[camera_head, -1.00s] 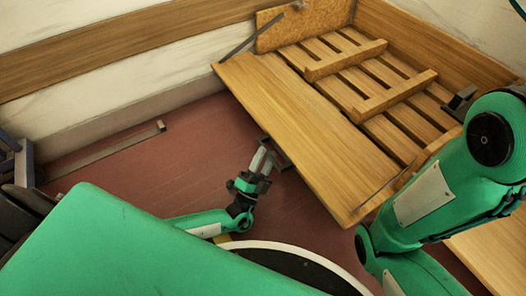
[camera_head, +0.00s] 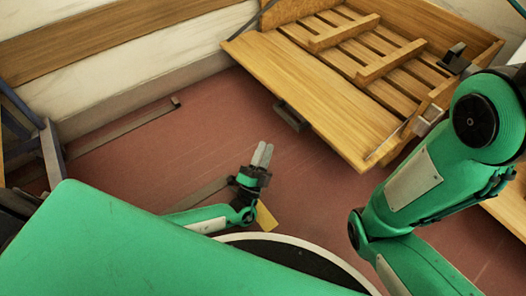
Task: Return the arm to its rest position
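My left arm is green and comes in low from the left, behind a large green part of my own body. My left gripper (camera_head: 263,154) has two pale grey fingers that lie close together with nothing seen between them. It points up the picture over the reddish floor, apart from the wooden box. My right arm (camera_head: 420,180) is bent at the right edge. Its gripper is not in view.
A wooden box (camera_head: 315,95) with a slatted inside and a tilted front panel stands upper right. A dark handle (camera_head: 290,115) sits under the panel's edge. A blue-grey frame (camera_head: 50,150) stands at the left.

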